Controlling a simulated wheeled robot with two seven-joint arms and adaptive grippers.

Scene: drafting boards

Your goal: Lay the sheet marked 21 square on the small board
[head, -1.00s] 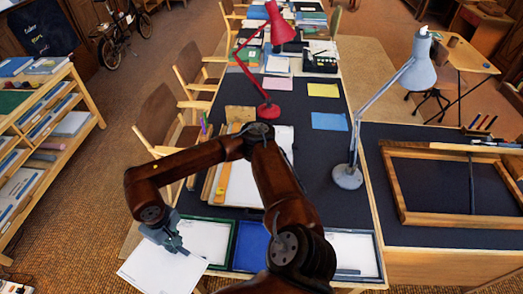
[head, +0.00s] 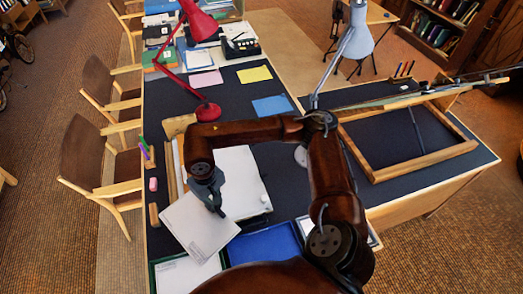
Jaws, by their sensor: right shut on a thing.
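My right gripper (head: 213,208) points down and is shut on the edge of a white sheet (head: 192,226). The sheet is held tilted above the near left of the dark table, partly over the trays. Small marks show on it, but I cannot read a number. Behind the gripper lies a flat white board or sheet (head: 243,178), with a wooden strip along its left side; my arm hides part of it. I cannot tell whether this is the small board. My left gripper is not in view.
A green tray with white paper (head: 180,275) and a blue tray (head: 265,246) lie at the near edge. A red lamp (head: 208,111), a grey lamp (head: 356,42) and a wooden frame (head: 435,165) stand farther off. Pink (head: 206,78), yellow (head: 255,74) and blue (head: 272,105) sheets lie beyond.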

